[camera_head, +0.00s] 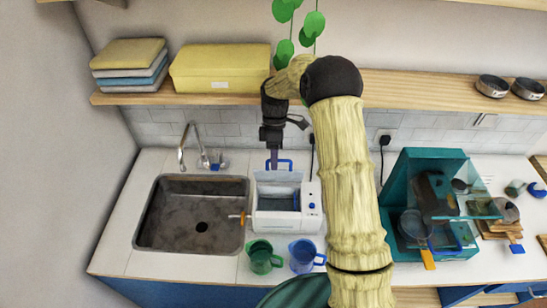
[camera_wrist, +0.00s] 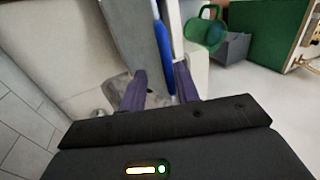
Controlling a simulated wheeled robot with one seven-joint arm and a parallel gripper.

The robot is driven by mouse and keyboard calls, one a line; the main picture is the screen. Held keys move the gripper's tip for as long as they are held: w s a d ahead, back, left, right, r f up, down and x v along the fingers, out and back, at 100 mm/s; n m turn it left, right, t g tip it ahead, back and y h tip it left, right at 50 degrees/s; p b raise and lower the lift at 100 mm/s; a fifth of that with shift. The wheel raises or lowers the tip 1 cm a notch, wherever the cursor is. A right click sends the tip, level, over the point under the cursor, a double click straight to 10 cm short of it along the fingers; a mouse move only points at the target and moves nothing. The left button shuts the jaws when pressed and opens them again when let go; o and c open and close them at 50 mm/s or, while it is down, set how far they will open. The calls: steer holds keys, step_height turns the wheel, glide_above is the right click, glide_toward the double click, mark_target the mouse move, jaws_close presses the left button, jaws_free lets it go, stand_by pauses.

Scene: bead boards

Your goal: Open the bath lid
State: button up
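The bath (camera_head: 312,212) is a white box on the counter right of the sink. Its pale lid (camera_head: 268,178) stands raised at the back, and the dark inside shows in front of it. A blue handle (camera_head: 285,162) is on the lid's upper edge. My gripper (camera_head: 274,160) points down at this handle. In the wrist view, the two purple fingers of my gripper (camera_wrist: 161,72) are apart, with the blue handle (camera_wrist: 164,45) running between or just beyond them. I cannot tell whether a finger touches it. The grey lid surface (camera_wrist: 146,40) shows beside the handle.
A steel sink (camera_head: 150,243) is on the left with a tap (camera_head: 183,148). A green mug (camera_head: 262,258) and a blue mug (camera_head: 302,258) stand in front of the bath. A teal machine (camera_head: 400,180) stands to the right. A wooden shelf (camera_head: 420,90) runs above.

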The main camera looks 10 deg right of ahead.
steer(key=shift+s+r, duration=0.15)
steer(key=shift+w+a+r, duration=0.15)
steer(key=shift+w+r, duration=0.1)
steer(key=shift+w, duration=0.1)
steer(key=b+v, duration=0.3)
steer(key=v, duration=0.8)
steer(key=shift+s+d+r, duration=0.1)
steer(key=shift+s+d, duration=0.05)
steer(key=shift+d, duration=0.05)
steer(key=s+d+f+m+t+b, duration=0.1)
steer(key=s+d+f+m+t, duration=0.1)
steer(key=s+m, duration=0.3)
steer(key=s+d+f+m+t+b, duration=0.2)
steer(key=s+f+m, duration=0.2)
steer(key=s, duration=0.8)
steer(key=s+d+f+m+t+b, duration=0.1)
steer(key=s+d+f+m+t, duration=0.1)
steer(key=s+m, duration=0.5)
steer(key=shift+s+d+f+t+h, duration=0.25)
steer(key=shift+s+f+t+h, duration=0.05)
steer(key=shift+s+f, duration=0.5)
